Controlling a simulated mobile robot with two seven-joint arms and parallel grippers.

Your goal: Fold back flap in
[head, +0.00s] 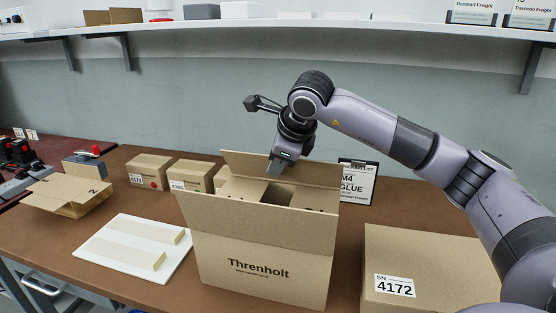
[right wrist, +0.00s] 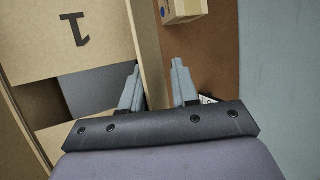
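The open cardboard box marked Threnholt (head: 262,268) stands on the brown bench in the head view. Its back flap (head: 322,174) stands up along the far edge, and its front flap (head: 260,225) hangs outward. Side flaps seem to lie inward, with a dark gap between them. My right gripper (head: 276,166) is at the top of the back flap. In the right wrist view, the right gripper (right wrist: 157,66) has its fingers apart, with the back flap (right wrist: 148,45) running between them. I cannot tell whether either finger touches it. My left gripper is not in view.
A closed carton marked 4172 (head: 420,262) stands right of the box. A white board (head: 112,262) with two pale strips and an open small carton (head: 62,197) lie left. Small boxes (head: 150,170) and a clipboard sign (head: 357,182) stand behind. A shelf (head: 200,28) runs above.

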